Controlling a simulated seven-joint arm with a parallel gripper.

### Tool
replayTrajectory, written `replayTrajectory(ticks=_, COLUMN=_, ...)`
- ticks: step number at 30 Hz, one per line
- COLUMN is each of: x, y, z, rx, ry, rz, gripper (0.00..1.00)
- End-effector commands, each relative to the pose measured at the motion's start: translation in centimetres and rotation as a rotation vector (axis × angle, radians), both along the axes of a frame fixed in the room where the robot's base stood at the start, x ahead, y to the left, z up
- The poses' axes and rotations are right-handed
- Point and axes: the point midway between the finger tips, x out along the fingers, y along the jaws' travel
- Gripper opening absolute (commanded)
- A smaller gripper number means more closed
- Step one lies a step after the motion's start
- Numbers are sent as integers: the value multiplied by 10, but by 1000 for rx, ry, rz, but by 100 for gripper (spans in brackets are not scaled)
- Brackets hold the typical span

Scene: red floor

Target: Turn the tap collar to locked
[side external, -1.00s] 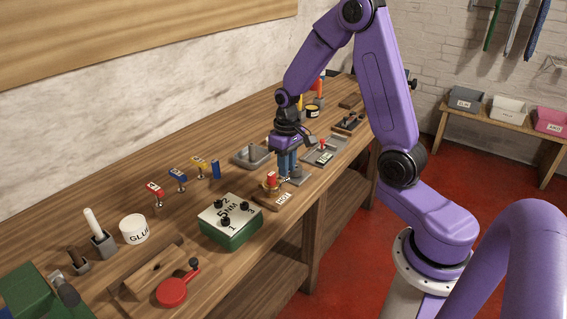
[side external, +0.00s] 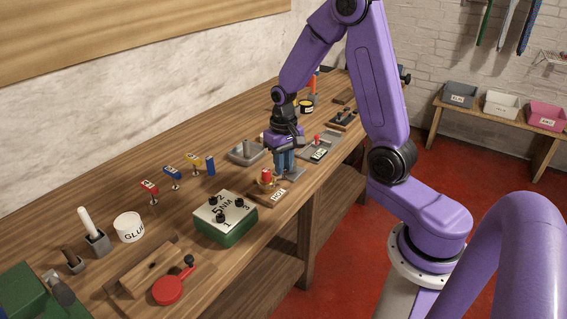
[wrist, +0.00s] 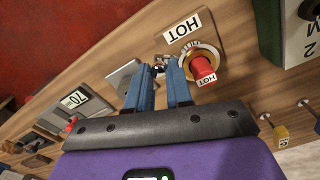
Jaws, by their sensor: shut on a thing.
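The tap has a red knob (wrist: 203,70) marked HOT, with a brass collar ring (wrist: 211,50) around its base. Small lettering on the ring is too blurred to read. In the side view, the red knob (side external: 266,175) stands on a wooden base with a HOT label (side external: 279,195). My gripper (wrist: 163,66) has its blue fingers close together just left of the collar in the wrist view. It is shut on a small metal tab (wrist: 159,62) beside the ring; the fingers partly hide it. In the side view my gripper (side external: 284,174) is low, just right of the tap.
A green box (side external: 226,220) with black knobs stands nearer the camera. A grey plate (side external: 295,173) lies beside my gripper, and a grey tray (side external: 243,154) sits behind. A panel marked 70 (wrist: 68,103) lies to the left in the wrist view.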

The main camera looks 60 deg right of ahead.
Motion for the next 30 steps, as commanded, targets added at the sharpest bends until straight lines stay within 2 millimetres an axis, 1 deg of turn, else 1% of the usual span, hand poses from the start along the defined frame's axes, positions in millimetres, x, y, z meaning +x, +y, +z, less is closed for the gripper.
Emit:
replayTrajectory(ticks=1, x=0, y=0, z=1, rx=0, ry=1, rz=0, gripper=0)
replayTrajectory(ticks=2, x=0, y=0, z=1, rx=0, ry=1, rz=0, gripper=23)
replayTrajectory(ticks=3, x=0, y=0, z=1, rx=0, ry=1, rz=0, gripper=36)
replayTrajectory(ticks=4, x=0, y=0, z=0, rx=0, ry=1, rz=0, gripper=46)
replayTrajectory(ticks=13, x=0, y=0, z=1, rx=0, ry=1, rz=1, gripper=46)
replayTrajectory(ticks=17, x=1, y=0, z=7, rx=0, ry=-1, rz=1, gripper=46)
replayTrajectory(ticks=20, x=1, y=0, z=20, rx=0, ry=-4, rz=2, gripper=46)
replayTrajectory(ticks=22, x=1, y=0, z=32, rx=-1, ry=-5, rz=2, gripper=46)
replayTrajectory(ticks=30, x=1, y=0, z=90, rx=-1, ry=-7, rz=1, gripper=46)
